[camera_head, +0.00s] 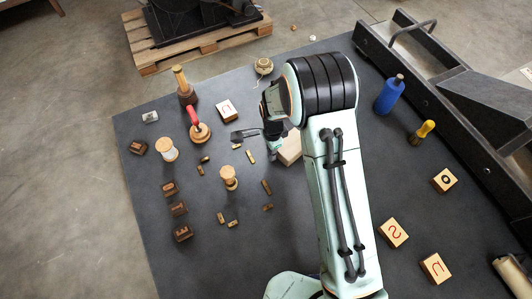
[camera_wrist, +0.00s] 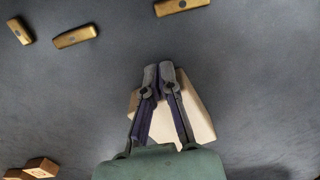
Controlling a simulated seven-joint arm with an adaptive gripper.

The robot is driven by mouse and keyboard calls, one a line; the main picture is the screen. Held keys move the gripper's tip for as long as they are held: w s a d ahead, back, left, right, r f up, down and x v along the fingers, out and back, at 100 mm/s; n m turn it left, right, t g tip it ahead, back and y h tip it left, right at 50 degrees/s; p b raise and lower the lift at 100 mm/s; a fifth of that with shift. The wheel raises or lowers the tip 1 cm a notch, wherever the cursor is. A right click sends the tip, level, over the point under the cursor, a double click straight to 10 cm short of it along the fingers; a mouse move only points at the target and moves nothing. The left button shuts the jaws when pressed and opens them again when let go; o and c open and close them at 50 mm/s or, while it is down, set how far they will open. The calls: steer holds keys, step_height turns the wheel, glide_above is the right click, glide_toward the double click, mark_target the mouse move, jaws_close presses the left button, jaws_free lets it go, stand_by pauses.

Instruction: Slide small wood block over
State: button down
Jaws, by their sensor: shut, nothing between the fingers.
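A pale plain wood block (camera_head: 291,149) lies on the dark tabletop, partly hidden behind my arm in the head view. In the wrist view the block (camera_wrist: 196,108) shows behind and mostly to the right of my fingers, with a sliver on the left. My gripper (camera_wrist: 159,70) is shut and empty, its tips reaching past the block's upper edge in that picture. In the head view my gripper (camera_head: 274,152) is at the block's left side, partly hidden. I cannot tell whether the fingers touch the block.
Several small brass pieces (camera_wrist: 75,36) lie ahead of the fingers. A dark flat tool (camera_head: 245,133) lies left of my gripper. A blue bottle-shaped item (camera_head: 388,97) and more lettered blocks (camera_head: 392,232) are right.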

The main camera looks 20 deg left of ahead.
steer(key=w+d, duration=1.4)
steer(key=shift+w+d, duration=0.2)
steer(key=shift+d, duration=0.05)
steer(key=shift+a, duration=0.1)
